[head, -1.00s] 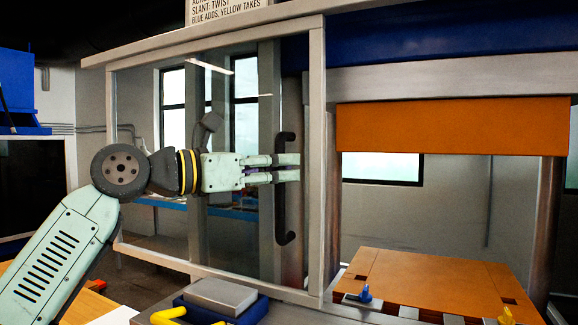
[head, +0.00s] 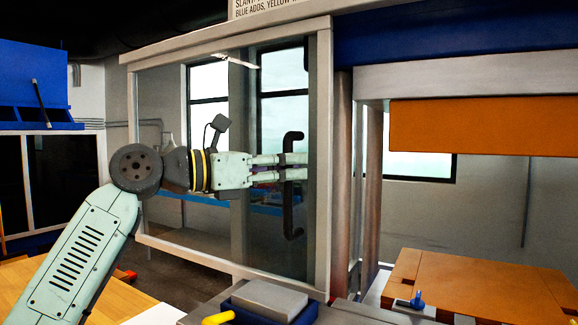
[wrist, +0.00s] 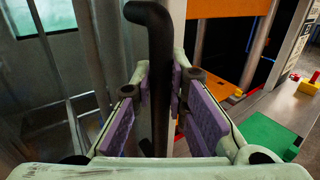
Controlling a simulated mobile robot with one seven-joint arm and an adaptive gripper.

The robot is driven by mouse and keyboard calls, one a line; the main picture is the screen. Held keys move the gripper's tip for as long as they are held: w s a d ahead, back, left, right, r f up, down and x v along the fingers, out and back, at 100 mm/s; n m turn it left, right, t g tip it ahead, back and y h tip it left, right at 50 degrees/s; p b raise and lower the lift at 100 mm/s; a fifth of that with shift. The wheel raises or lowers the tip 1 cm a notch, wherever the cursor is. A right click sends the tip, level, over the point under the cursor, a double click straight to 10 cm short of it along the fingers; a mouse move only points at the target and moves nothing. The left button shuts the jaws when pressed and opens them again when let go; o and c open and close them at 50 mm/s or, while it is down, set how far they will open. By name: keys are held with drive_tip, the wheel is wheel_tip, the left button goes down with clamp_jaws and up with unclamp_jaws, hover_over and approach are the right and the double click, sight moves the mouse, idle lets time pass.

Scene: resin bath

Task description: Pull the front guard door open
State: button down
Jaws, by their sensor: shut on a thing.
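The front guard door (head: 326,225) is a clear panel in a pale grey frame, left of the press opening. Its black upright bar handle (head: 291,215) is near the door's right edge. My gripper (head: 300,166) reaches in from the left and is shut on the handle at about its middle. In the wrist view the handle (wrist: 158,50) stands upright between the purple finger pads. The pads hide part of it. The press opening to the right of the door is uncovered.
In the opening, an orange upper block (head: 480,127) hangs above an orange lower plate (head: 460,280). A grey block in a blue tray (head: 270,312) stands below the door. A blue cabinet (head: 30,90) is at the far left. The wrist view shows a green piece (wrist: 270,135) at right.

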drive_tip(key=c, duration=1.6)
unclamp_jaws()
drive_tip(key=shift+o, duration=0.2)
drive_tip(key=v, duration=1.2)
